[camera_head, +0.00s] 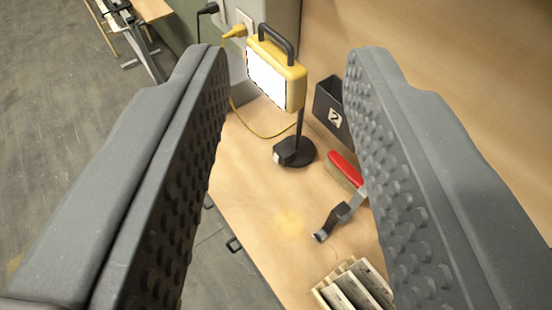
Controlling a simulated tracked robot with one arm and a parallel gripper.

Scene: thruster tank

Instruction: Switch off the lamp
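The lamp (297,82) is a yellow work light with a bright white lit panel and a dark carrying handle on top. It stands upright on a dark post with a round black base (301,152) on the wooden bench. A small dark box with a pale face sits at the base's left side; I cannot tell whether it is a switch. A yellow cable runs from the lamp area to a yellow plug (236,32) at a wall socket. My gripper (287,62) is open and empty, its two dark studded fingers framing the lamp, which appears beyond them.
A dark bin marked 2 (331,101) stands right of the lamp. A red-handled tool (345,172) lies on the bench, partly behind the right finger. A slotted wooden rack (352,286) is at the near edge. The bench (250,195) is clear left of the tool.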

